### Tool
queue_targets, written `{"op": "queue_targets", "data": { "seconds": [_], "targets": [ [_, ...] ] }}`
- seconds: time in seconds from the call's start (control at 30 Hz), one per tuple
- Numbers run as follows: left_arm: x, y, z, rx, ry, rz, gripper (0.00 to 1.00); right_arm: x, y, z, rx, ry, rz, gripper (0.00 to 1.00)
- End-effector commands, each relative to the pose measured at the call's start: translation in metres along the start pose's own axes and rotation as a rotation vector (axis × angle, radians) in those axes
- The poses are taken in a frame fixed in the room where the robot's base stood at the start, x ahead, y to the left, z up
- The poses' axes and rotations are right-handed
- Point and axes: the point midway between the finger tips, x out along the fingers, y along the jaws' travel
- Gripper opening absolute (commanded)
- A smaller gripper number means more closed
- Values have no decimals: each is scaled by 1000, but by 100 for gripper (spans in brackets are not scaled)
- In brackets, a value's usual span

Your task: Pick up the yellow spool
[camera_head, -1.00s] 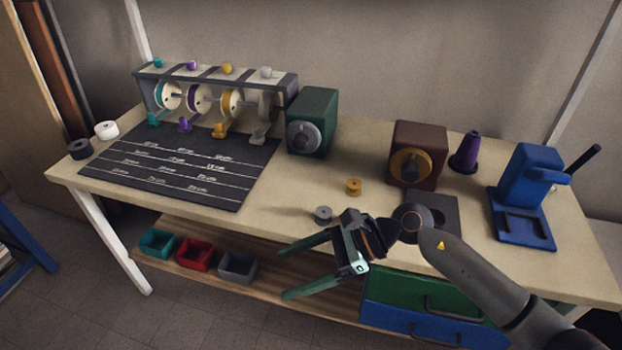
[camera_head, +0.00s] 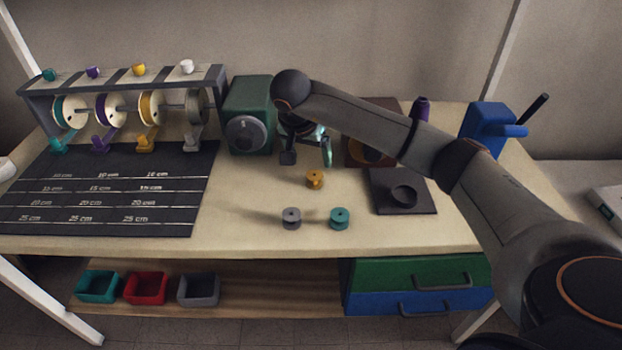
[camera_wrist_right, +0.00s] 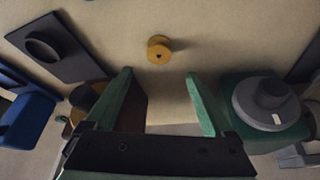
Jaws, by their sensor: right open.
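The yellow spool (camera_head: 314,180) stands on the table, in front of the green and brown boxes. It also shows in the right wrist view (camera_wrist_right: 159,49), centred ahead of the fingertips and apart from them. My right gripper (camera_head: 308,160) is open and empty, above and just behind the spool in the head view. Its two green fingers also show in the right wrist view (camera_wrist_right: 160,74), spread to either side of the spool's line. My left gripper is not in view.
A grey spool (camera_head: 291,218) and a teal spool (camera_head: 339,218) stand nearer the front edge. A green box (camera_head: 248,112) is left of the gripper; a brown box (camera_head: 372,150) is partly behind my arm. A dark block (camera_head: 402,190) lies to the right.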

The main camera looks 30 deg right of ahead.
Motion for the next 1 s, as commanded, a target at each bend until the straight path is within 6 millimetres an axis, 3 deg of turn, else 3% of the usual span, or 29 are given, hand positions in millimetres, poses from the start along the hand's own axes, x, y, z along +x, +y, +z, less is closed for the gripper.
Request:
{"op": "queue_targets", "data": {
  "seconds": [0.6,0.87,1.0],
  "targets": [
    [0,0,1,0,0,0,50,71,4,7,1,-3,-3,87],
    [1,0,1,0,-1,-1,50,74,4,6,0,-1,-4,87],
    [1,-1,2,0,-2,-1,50,74,4,6,0,-1,-4,74]
  ]
}}
